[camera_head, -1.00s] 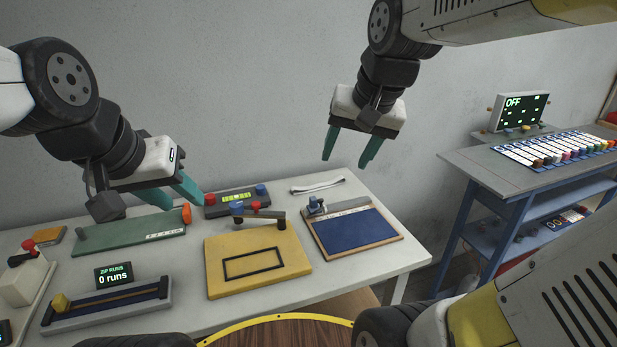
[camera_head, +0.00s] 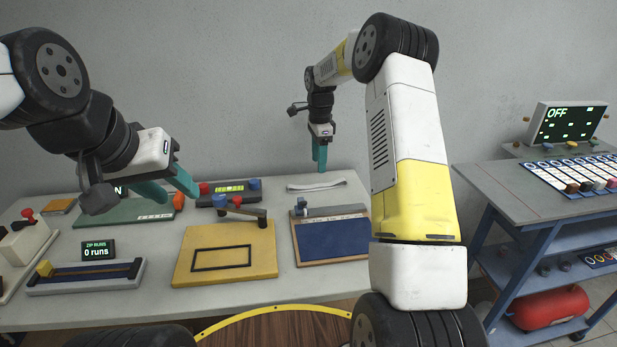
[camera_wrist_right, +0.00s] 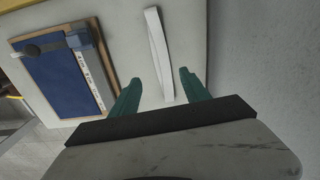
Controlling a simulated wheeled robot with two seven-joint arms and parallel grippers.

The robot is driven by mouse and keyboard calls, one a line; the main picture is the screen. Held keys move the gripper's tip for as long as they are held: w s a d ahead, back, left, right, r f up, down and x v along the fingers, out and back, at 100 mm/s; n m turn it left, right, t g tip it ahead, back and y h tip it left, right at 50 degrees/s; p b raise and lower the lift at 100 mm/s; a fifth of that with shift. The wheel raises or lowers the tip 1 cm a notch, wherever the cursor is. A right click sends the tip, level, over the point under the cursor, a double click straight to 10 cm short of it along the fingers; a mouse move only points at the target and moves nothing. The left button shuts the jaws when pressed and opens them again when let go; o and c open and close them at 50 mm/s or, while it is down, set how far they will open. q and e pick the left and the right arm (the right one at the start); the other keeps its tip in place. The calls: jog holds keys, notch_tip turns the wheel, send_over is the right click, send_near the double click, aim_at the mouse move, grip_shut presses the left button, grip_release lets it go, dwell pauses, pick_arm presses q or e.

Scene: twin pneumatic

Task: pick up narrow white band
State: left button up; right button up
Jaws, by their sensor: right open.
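The narrow white band (camera_head: 316,186) lies flat at the back right of the white table. In the right wrist view the band (camera_wrist_right: 158,50) runs away from the gripper, and its near end lies between the two fingers as seen from above. My right gripper (camera_head: 319,165) points down above the band, and it also shows in the right wrist view (camera_wrist_right: 160,88) with its green fingers apart and nothing between them gripped. My left gripper (camera_head: 172,190) has its green fingers apart and empty above the green board (camera_head: 118,212).
A blue board with a clamp (camera_head: 333,238) lies in front of the band. A yellow board (camera_head: 225,265) and a device with a green display (camera_head: 230,194) are to its left. The wall stands close behind the table. A blue cart (camera_head: 535,190) stands at the right.

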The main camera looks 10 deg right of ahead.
aim_at(317, 186)
jog(key=f, duration=0.8)
jog(key=shift+w+a+f, duration=0.15)
jog(key=shift+w+a, duration=0.05)
jog(key=shift+w, duration=0.05)
grip_shut()
